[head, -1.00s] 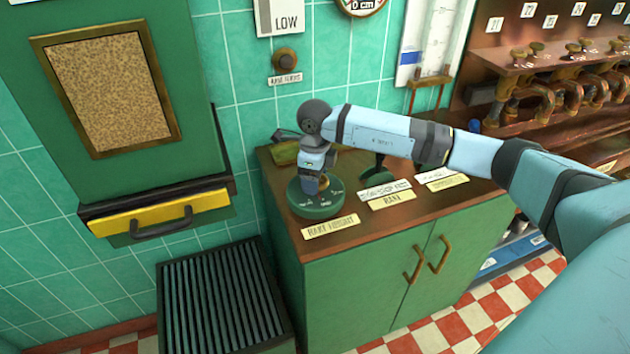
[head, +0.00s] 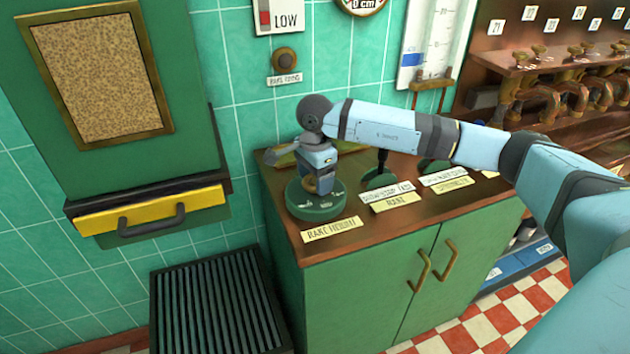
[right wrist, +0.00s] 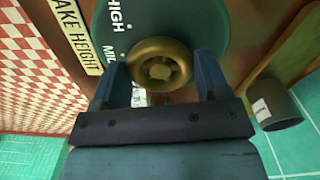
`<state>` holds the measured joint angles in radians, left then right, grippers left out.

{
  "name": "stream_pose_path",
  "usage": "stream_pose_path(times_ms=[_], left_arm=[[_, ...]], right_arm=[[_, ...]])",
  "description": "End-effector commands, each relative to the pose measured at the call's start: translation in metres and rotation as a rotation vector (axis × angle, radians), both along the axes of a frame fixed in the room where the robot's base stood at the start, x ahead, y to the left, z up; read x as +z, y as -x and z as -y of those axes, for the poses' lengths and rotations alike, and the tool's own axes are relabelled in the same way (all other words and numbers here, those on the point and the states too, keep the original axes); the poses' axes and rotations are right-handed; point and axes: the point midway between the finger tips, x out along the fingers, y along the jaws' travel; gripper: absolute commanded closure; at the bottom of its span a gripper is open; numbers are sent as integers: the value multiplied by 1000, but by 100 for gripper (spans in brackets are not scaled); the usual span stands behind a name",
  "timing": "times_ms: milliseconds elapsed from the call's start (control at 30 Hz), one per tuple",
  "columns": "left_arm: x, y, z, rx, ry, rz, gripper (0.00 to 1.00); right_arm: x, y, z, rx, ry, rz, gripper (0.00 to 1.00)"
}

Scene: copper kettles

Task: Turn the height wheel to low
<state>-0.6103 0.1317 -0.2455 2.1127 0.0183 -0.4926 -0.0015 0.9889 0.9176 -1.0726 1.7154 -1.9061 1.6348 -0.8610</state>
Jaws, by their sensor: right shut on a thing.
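The rake height wheel is a brass knob (right wrist: 160,66) on a round green dial base (head: 316,208) atop the green cabinet. In the right wrist view the dial shows the words HIGH and MID; other marks are hidden by the gripper. My right gripper (head: 319,186) points down onto the knob, and in the wrist view its two fingers (right wrist: 160,82) sit on either side of the brass rim, shut on it. The label RAKE HEIGHT (head: 331,229) lies in front of the dial. A wall sign (head: 279,17) reads LOW, with a red mark at its left. My left gripper is out of view.
A slatted dark box (head: 215,310) stands on the floor at left. A yellow-fronted drawer (head: 150,212) juts from the wall above it.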

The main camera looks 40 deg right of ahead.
Motion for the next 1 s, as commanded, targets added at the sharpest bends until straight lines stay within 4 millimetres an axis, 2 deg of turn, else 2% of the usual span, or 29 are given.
stream_pose_path(times_ms=[300, 867, 900, 1000], left_arm=[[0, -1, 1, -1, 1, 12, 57], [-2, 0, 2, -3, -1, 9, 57], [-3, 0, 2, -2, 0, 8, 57], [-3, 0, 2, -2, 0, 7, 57]], right_arm=[[1, 0, 0, 132, -1, 3, 55], [1, 0, 0, 162, -1, 3, 55], [1, 0, 0, 162, -1, 3, 27], [1, 0, 0, 162, -1, 2, 6]])
